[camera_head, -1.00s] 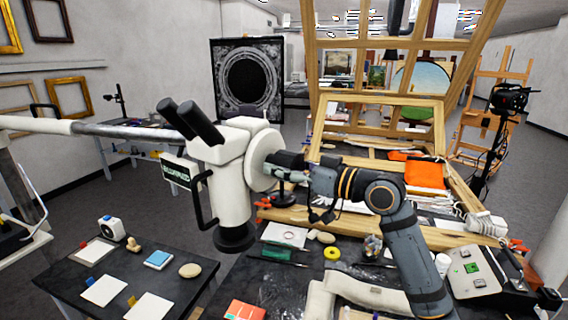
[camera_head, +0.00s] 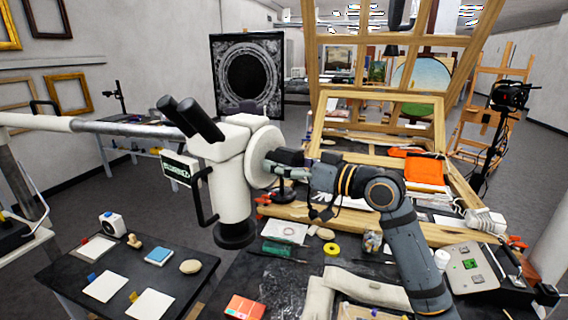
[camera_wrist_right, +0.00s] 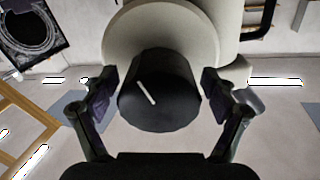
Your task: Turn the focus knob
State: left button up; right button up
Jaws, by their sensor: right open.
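The white microscope (camera_head: 228,190) hangs on a long arm at the centre left in the head view, with black eyepieces at its upper left. A round white housing (camera_head: 264,150) is on its right side. In the right wrist view the black focus knob (camera_wrist_right: 160,100) stands out from this housing, its white line tilted. My right gripper (camera_wrist_right: 156,92) is open, with one finger on each side of the knob. A gap shows at the left finger; whether the right finger touches cannot be told. In the head view the right gripper (camera_head: 288,167) largely hides the knob. My left gripper is not in view.
A grey control box (camera_head: 470,267) is at the right.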

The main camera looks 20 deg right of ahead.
aim_at(284, 148)
jog(key=shift+r, duration=0.3)
notch_tip(284, 148, up, 9)
jog(key=shift+r, duration=0.15)
dwell(1.4)
